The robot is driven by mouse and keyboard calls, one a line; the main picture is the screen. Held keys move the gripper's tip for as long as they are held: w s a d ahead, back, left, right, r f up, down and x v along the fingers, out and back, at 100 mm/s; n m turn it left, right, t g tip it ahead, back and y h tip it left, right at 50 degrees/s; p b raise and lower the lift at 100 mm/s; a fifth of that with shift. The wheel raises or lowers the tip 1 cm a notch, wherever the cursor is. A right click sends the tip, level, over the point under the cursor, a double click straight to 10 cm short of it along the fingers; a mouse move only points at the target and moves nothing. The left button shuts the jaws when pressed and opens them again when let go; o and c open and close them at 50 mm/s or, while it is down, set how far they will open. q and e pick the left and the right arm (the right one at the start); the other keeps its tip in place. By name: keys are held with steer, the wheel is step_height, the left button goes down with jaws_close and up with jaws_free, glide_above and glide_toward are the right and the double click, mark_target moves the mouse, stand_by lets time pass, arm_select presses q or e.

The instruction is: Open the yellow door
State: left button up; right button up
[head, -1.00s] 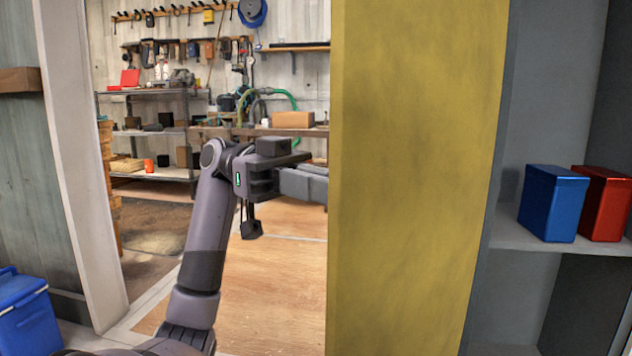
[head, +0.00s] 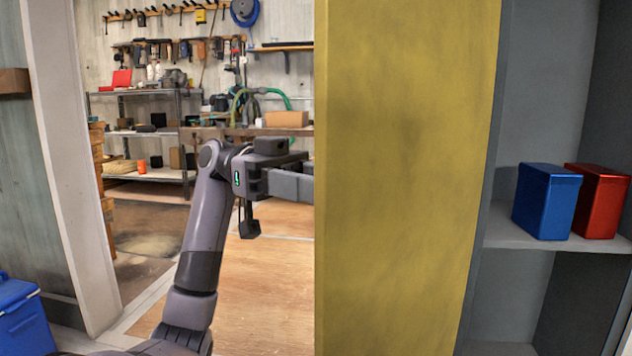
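The yellow door (head: 400,180) stands open in the middle right of the head view, with the doorway clear to its left. My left arm reaches up through the opening. The wrist of my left gripper (head: 290,184) points right, and its end passes behind the door's left edge. The fingers are hidden by the door, so I cannot tell whether they are open or touch its far side. No handle shows on the visible face. My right gripper is not in view.
A white door frame (head: 75,170) stands left of the opening. Grey shelving (head: 515,238) at right holds a blue box (head: 546,202) and a red box (head: 602,205). A blue bin (head: 22,318) sits at lower left. Beyond are a metal rack (head: 150,92) and bare wooden floor (head: 255,290).

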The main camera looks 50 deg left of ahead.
arm_select(q)
steer(key=shift+a, duration=0.1)
steer(key=v, duration=0.7)
steer(key=shift+p, duration=0.3)
steer(key=shift+s, duration=0.1)
stand_by(0.5)
